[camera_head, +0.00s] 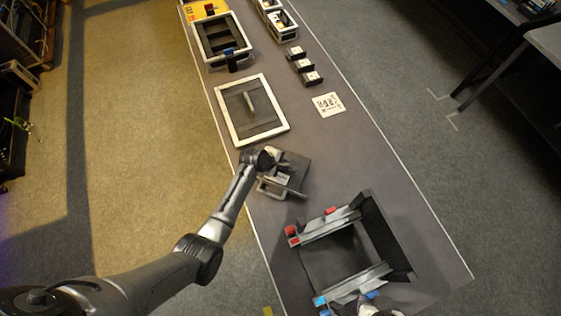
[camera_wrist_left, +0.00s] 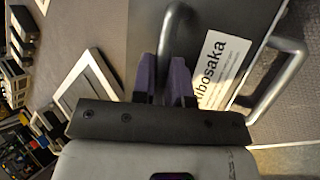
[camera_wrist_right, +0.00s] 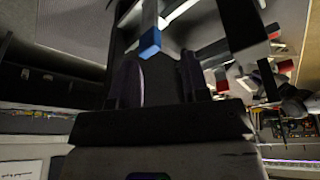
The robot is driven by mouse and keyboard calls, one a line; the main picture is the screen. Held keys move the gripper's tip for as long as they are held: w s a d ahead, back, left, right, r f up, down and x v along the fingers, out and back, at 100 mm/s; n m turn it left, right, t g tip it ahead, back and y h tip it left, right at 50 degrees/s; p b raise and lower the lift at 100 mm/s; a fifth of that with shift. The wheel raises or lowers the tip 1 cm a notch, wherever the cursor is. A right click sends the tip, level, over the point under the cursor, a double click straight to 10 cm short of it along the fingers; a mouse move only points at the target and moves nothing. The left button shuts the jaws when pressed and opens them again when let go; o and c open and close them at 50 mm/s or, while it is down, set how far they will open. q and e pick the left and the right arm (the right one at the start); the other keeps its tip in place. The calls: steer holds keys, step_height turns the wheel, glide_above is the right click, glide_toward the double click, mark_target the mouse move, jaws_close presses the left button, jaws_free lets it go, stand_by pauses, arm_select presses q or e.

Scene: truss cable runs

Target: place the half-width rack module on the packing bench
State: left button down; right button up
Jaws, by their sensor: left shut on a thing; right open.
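The half-width rack module (camera_head: 292,172) is a dark grey box with metal handles, near the left edge of the long grey bench (camera_head: 350,150). My left gripper (camera_head: 264,160) is at it. In the left wrist view the fingers (camera_wrist_left: 172,80) are shut on one handle of the module (camera_wrist_left: 235,18), beside a white label reading "kibosaka". I cannot tell whether the module touches the bench. My right gripper (camera_head: 368,308) is partly visible at the bottom, by the rack frame. In the right wrist view its fingers (camera_wrist_right: 160,78) are open, with a blue tab (camera_wrist_right: 150,42) just beyond them.
An open dark rack frame (camera_head: 372,215) with red and blue tabs stands at the near right. A white-edged panel (camera_head: 236,131) with a grey bar lies further back. Beyond are a framed tray (camera_head: 202,48), several small blocks (camera_head: 304,66) and a printed code card (camera_head: 328,105).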

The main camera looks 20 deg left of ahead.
arm_select(q)
steer(key=c, duration=1.1)
jaws_free()
steer(key=shift+p+v, duration=1.35)
steer(key=shift+v, duration=4.65)
steer(key=s+r+m+y, duration=0.1)
steer(key=s+r+m, duration=0.1)
steer(key=s+m, duration=0.4)
steer(key=s+r+m+g+y, duration=0.1)
steer(key=s+r+m, duration=0.2)
steer(key=s, duration=1)
steer(key=s+a+r+m+g+y, duration=0.1)
steer(key=s+r+m+y, duration=0.1)
steer(key=s+m, duration=0.7)
steer(key=shift+s+r+m, duration=0.15)
steer(key=shift+r+m, duration=0.25)
steer(key=shift+r, duration=0.15)
